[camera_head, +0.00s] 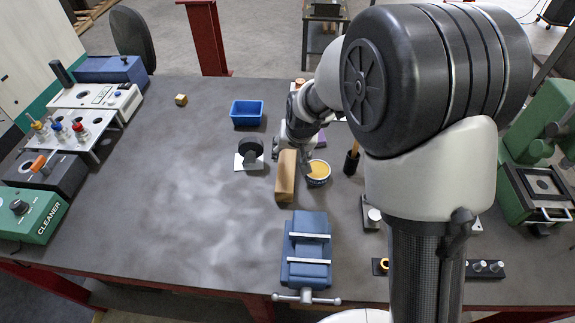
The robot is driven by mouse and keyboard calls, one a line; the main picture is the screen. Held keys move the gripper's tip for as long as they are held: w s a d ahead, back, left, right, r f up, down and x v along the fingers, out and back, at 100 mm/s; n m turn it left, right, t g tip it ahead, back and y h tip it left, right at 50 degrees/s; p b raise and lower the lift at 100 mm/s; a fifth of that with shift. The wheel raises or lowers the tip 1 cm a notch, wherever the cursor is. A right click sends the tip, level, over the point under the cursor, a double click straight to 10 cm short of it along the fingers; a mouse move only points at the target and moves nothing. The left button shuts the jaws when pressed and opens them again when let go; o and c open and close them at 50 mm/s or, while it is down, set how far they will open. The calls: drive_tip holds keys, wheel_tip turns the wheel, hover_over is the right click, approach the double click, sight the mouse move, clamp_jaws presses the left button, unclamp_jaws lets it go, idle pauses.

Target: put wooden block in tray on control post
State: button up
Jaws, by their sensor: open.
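A long tan wooden block (286,177) lies on the dark table in the middle. A much smaller wooden cube (181,100) sits alone at the back left. A blue open tray (246,112) stands on the table, and it looks empty. My gripper (295,154) is open at the far end of the long block. Its fingers are partly hidden by my arm, and I cannot tell whether they touch the block. I cannot tell for sure which thing is the control post; a red post (207,40) stands behind the table.
A yellow-filled bowl (318,172) stands close right of the long block. A blue vise (306,255) is in front of it. A black round part on a white plate (249,154) is left. Equipment lines the left edge; a green machine (535,160) stands right. The left-middle table is clear.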

sight(288, 159)
drive_tip(key=b+x, duration=0.2)
drive_tip(key=x, duration=0.5)
drive_tip(key=shift+r, duration=0.1)
drive_tip(key=shift+c, duration=0.3)
drive_tip(key=shift+s+d, duration=0.1)
drive_tip(key=c, duration=1)
drive_tip(key=shift+c, duration=0.4)
